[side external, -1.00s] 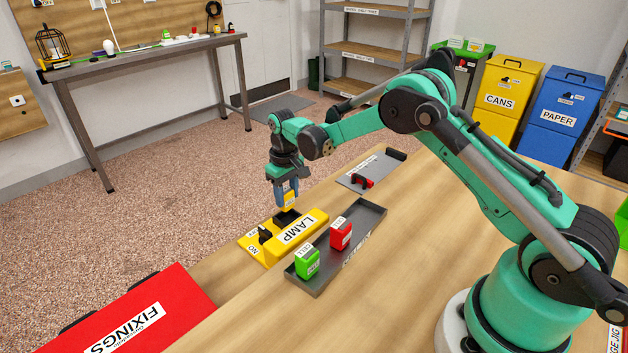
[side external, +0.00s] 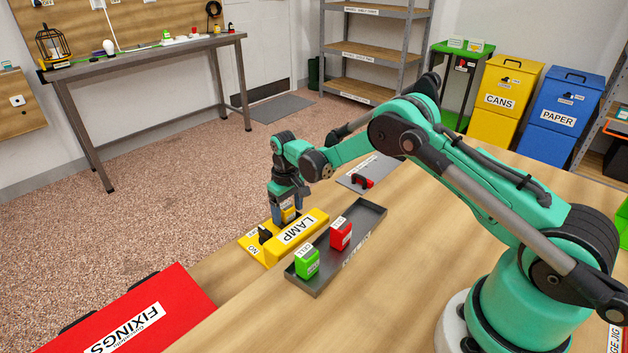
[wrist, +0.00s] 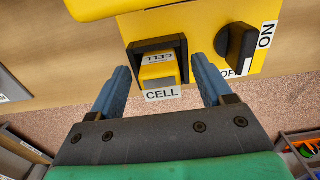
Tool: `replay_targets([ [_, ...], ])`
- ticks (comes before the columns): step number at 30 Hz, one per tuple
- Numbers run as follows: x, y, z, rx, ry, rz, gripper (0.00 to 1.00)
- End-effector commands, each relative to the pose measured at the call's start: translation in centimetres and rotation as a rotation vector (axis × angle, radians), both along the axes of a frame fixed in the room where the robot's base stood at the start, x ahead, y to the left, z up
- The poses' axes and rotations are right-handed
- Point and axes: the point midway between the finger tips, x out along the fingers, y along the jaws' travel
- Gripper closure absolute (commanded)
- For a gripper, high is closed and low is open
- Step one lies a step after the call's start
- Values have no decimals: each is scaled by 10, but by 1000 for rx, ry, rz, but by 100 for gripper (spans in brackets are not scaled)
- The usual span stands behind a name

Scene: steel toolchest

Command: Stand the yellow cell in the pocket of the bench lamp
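The yellow cell (side external: 288,215) is upright at the black pocket (wrist: 183,45) of the yellow bench lamp (side external: 309,238). In the wrist view the cell (wrist: 158,72) sits within the pocket's dark frame, its white CELL labels showing. How deep it sits is hidden. My gripper (side external: 287,219) is low over the lamp, pointing down. In the wrist view its two blue fingers stand on either side of the cell, with a visible gap on each side, so it looks open around it. The lamp's black switch knob (wrist: 236,45) is beside the pocket.
A grey tray (side external: 369,222) next to the lamp holds a green cell (side external: 307,262) and a red cell (side external: 341,234). A grey plate with a red-and-black part (side external: 362,182) lies behind. A red FIXINGS box (side external: 140,315) is at front left.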

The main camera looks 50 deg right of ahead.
Motion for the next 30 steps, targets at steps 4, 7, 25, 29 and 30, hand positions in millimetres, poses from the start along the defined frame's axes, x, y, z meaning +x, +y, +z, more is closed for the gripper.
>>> replay_targets([
  [4, 0, 0, 0, 0, 0, 0, 27],
  [7, 0, 0, 4, 0, 0, 0, 27],
  [25, 0, 0, 113, 0, 0, 0, 27],
  [29, -1, 1, 124, -1, -4, 0, 27],
  [30, -2, 1, 129, -1, -11, 0, 27],
])
